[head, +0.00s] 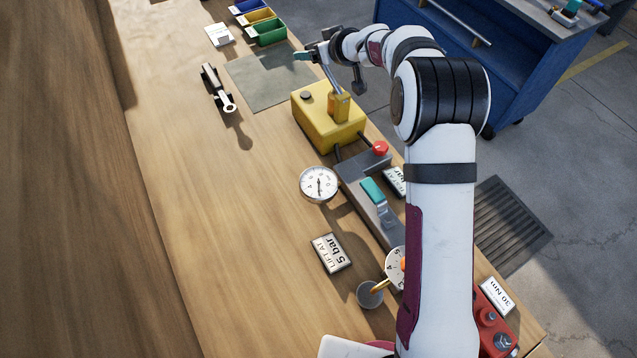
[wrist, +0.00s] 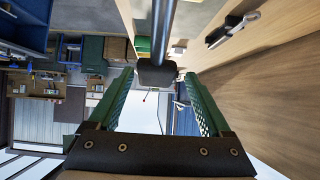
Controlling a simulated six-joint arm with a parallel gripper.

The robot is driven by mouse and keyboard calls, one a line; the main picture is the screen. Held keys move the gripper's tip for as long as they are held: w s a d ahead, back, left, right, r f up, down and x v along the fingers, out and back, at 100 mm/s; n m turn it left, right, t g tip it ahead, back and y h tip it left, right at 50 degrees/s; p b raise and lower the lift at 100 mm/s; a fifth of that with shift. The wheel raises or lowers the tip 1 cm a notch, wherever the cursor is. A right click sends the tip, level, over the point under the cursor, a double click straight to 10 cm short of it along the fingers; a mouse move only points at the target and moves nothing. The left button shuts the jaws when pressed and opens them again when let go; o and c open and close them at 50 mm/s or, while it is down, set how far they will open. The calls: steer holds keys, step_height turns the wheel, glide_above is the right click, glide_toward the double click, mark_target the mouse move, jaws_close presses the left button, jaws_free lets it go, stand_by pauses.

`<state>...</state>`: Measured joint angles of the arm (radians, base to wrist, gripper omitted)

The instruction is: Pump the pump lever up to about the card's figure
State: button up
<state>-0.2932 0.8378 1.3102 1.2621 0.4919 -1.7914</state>
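The yellow pump box (head: 322,125) stands on the bench, with its lever (head: 329,78) rising up and left from an orange-yellow socket. My gripper (head: 308,54) is at the lever's upper end. In the wrist view, the grey lever rod (wrist: 163,30) ends in a dark block (wrist: 157,73) between my green fingertips (wrist: 158,84), with gaps on both sides. The gripper is open; contact with the lever cannot be told. The white round gauge (head: 319,184) has a dark needle pointing roughly down the picture; its figures are too small to read. The card (head: 331,253) reads "LIFT AT 5 bar".
A grey mat (head: 268,80), a wrench-like tool (head: 217,88) and coloured bins (head: 268,34) lie beyond the pump. The bench left of the gauge is clear.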

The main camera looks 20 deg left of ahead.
step_height(320, 180, up, 7)
steer(key=shift+r, duration=0.1)
stand_by(0.5)
steer(key=shift+d, duration=0.1)
steer(key=s+d+r+m+g+h, duration=0.1)
steer(key=s+d+m, duration=0.1)
steer(key=s+d, duration=0.35)
steer(key=s+d+r+m+g+h, duration=0.1)
steer(key=s+d+m+g, duration=0.15)
steer(key=s, duration=0.65)
steer(key=s+d+r+m+g+h, duration=0.1)
steer(key=s+d+m, duration=0.1)
steer(key=s+d, duration=0.45)
steer(key=s+d+f+m+g+h, duration=0.1)
steer(key=s+d+f+m, duration=0.1)
steer(key=s, duration=0.6)
steer(key=s+d+f+m+g+h, duration=0.1)
steer(key=s+d+f+m, duration=0.1)
steer(key=s, duration=0.7)
steer(key=s+d+f+m+g+h, duration=0.1)
steer(key=s+d+f+m, duration=0.2)
steer(key=s, duration=0.6)
steer(key=d+m, duration=0.1)
steer(key=d, duration=0.1)
steer(key=shift+s+d, duration=0.2)
steer(key=shift+d, duration=0.1)
steer(key=shift+g, duration=0.25)
